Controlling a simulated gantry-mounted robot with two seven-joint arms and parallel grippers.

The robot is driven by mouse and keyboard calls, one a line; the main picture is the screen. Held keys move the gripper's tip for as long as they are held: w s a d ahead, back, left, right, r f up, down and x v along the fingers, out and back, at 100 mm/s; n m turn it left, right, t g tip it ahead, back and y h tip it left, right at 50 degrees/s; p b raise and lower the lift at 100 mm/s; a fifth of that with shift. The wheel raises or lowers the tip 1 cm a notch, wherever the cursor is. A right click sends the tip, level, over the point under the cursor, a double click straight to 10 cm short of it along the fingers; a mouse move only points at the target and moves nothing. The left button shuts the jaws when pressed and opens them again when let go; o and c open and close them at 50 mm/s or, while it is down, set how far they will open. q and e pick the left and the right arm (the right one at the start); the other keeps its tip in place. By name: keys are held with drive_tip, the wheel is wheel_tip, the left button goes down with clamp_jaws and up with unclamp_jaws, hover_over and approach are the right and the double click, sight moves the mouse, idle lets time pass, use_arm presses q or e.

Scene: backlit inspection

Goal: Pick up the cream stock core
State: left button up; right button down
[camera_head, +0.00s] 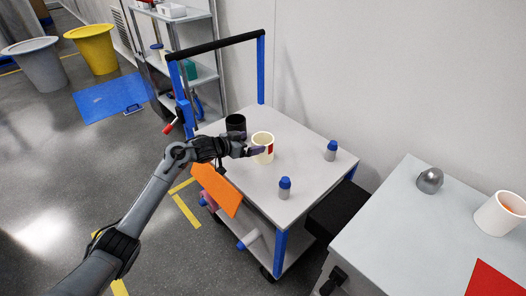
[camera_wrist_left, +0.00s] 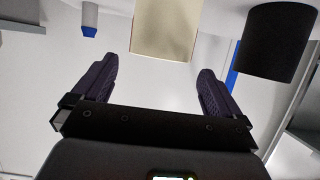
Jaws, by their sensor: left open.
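The cream stock core (camera_head: 261,139) is an upright, open-topped cylinder with a red patch on its side, standing on the cart's grey top. My left gripper (camera_head: 256,151) is at its near-left side, partly covering its lower part. In the left wrist view the cream core (camera_wrist_left: 164,28) is ahead of the left gripper (camera_wrist_left: 157,69), roughly centred between its spread fingers. The fingers are open with nothing held; contact with the core cannot be told. My right gripper is not in view.
A black cylinder (camera_head: 236,122) stands close behind the core, left of it. Two blue-capped grey bottles (camera_head: 331,151) (camera_head: 285,189) stand to the right on the cart top (camera_head: 310,170). A blue-posted handle frame (camera_head: 261,70) rises behind. A grey table (camera_head: 400,225) is at right.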

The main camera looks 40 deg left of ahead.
sight(258, 141)
use_arm(q)
drive_tip(key=b+x, duration=0.3)
drive_tip(key=x, duration=0.1)
drive_tip(key=shift+w+f+b, duration=0.1)
drive_tip(key=shift+f+b, duration=0.25)
drive_tip(key=shift+b, duration=0.05)
drive_tip(key=shift+w+f, duration=0.1)
drive_tip(key=shift+w, duration=0.3)
drive_tip(key=c, duration=0.7)
drive_tip(key=shift+c, duration=0.4)
